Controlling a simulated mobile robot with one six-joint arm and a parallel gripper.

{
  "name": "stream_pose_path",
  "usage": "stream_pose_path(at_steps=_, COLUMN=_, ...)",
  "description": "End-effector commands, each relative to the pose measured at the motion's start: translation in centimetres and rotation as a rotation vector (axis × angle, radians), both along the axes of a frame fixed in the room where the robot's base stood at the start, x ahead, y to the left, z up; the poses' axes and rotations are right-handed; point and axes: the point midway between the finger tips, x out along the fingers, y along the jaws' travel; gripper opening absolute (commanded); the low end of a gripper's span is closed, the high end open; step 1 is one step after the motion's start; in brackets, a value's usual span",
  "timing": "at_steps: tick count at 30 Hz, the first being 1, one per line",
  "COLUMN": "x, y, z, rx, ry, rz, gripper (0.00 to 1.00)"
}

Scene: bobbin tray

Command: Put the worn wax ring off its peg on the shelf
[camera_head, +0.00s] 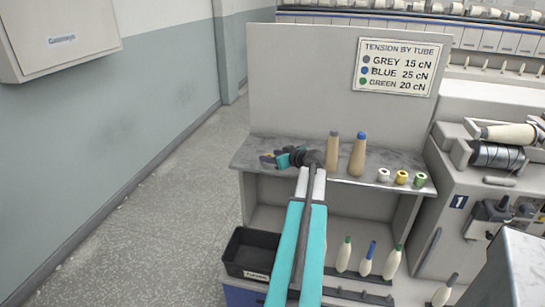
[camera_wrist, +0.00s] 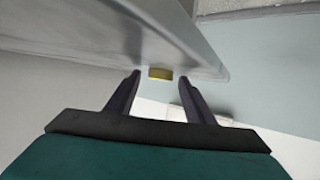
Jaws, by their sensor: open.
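My gripper (camera_head: 270,158) is over the left end of the grey shelf (camera_head: 250,151), with its fingers toward the left. In the wrist view my gripper (camera_wrist: 160,76) is open, its two dark fingers apart. A small flat yellow piece (camera_wrist: 159,73), perhaps the worn wax ring, shows between the fingertips against the grey shelf surface (camera_wrist: 125,35). I cannot see a clear gap or contact between it and the fingers. No peg can be made out.
A black bin (camera_head: 247,254) is below left. A tension sign (camera_head: 395,67) hangs on the back panel (camera_head: 300,85). Floor to the left is clear.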

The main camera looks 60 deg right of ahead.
Motion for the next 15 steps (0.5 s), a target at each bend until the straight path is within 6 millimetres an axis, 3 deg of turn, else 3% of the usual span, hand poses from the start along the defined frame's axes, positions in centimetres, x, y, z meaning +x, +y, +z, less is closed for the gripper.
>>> stream_pose_path(at_steps=5, x=-1.2, y=0.5, z=0.5, rx=-0.001, ry=-0.001, rz=-0.001, gripper=0.49)
stream_pose_path(at_steps=15, x=-5.8, y=2.2, z=2.5, rx=-0.001, ry=-0.001, rz=-0.003, gripper=0.49)
